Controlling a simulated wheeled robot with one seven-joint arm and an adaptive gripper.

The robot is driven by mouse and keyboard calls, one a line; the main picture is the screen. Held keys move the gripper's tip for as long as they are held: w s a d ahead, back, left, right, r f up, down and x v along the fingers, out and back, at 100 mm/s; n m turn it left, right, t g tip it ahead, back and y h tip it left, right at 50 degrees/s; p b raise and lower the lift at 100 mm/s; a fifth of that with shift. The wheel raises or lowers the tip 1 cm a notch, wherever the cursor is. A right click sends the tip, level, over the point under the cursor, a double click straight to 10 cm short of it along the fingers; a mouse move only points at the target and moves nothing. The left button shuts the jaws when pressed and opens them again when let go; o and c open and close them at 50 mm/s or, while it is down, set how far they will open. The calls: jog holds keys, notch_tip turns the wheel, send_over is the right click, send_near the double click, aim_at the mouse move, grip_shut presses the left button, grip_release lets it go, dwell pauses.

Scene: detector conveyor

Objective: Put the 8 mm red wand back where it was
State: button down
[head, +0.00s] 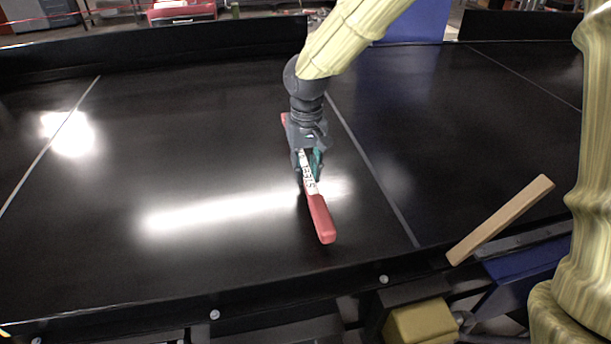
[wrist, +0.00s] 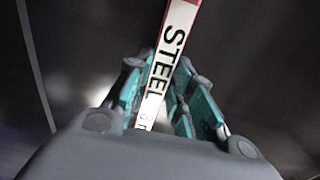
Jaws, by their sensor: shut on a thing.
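The red wand (head: 321,216) has a white label reading STEEL in black letters. It points toward the front edge of the black conveyor belt (head: 200,140) in the head view. My gripper (head: 309,175) is shut on the wand around its labelled middle part. In the wrist view the wand (wrist: 176,40) runs between the teal finger pads of my gripper (wrist: 160,90). The far end of the wand shows behind the gripper in the head view. I cannot tell whether the wand touches the belt or hangs just above it. Its size marking is not fully readable.
A tan wooden bar (head: 500,220) lies slanted across the belt's front edge at the right. Thin pale lines cross the belt. A dark rail (head: 150,60) runs along the back. A yellow block (head: 418,322) sits below the front edge. The belt left of the wand is clear.

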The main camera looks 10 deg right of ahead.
aim_at(306, 173)
jog(key=shift+w+f+p, duration=0.1)
jog(key=shift+f+p, duration=0.55)
jog(key=shift+f, duration=1.1)
jog(key=shift+r, duration=0.1)
jog(key=c, duration=1.3)
grip_release()
jog(key=shift+o, duration=0.2)
notch_tip(306, 173, up, 12)
jog(key=b, duration=0.4)
